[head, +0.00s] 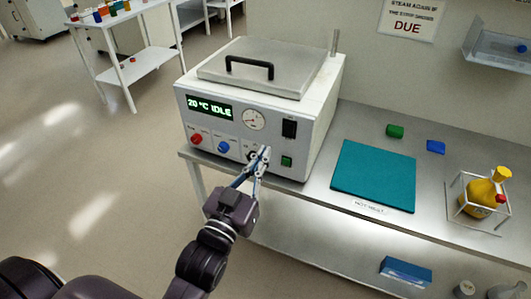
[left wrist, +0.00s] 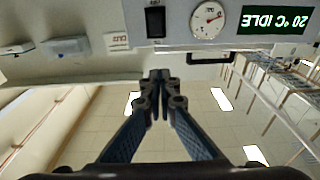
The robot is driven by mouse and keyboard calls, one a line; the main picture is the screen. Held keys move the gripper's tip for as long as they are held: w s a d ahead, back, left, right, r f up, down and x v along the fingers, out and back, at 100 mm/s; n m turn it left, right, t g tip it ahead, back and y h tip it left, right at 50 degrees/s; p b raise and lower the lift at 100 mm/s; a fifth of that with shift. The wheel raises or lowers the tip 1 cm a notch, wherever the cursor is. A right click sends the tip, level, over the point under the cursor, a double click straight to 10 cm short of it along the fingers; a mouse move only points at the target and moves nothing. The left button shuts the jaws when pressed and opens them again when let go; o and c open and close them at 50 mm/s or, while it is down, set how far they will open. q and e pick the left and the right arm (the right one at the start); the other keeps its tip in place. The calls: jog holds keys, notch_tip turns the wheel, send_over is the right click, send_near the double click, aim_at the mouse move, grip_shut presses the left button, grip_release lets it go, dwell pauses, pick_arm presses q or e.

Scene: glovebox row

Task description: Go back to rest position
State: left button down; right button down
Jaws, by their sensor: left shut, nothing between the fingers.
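My left gripper (head: 264,152) is shut and empty. In the head view its fingertips are in front of the lower right part of the front panel of a white steam unit (head: 318,125), just left of a green switch (head: 286,161). Whether they touch the panel cannot be told. In the left wrist view the closed fingers (left wrist: 157,76) point at the panel, which appears upside down. The unit's display (head: 209,106) reads 20 °C IDLE, and its lid (head: 265,66) with a black handle is closed. My right gripper is not in view.
A white side table (head: 140,64) is at the back left. Open floor lies left of the bench.

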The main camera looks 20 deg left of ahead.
pick_arm(q)
jog(key=shift+s+r, duration=0.1)
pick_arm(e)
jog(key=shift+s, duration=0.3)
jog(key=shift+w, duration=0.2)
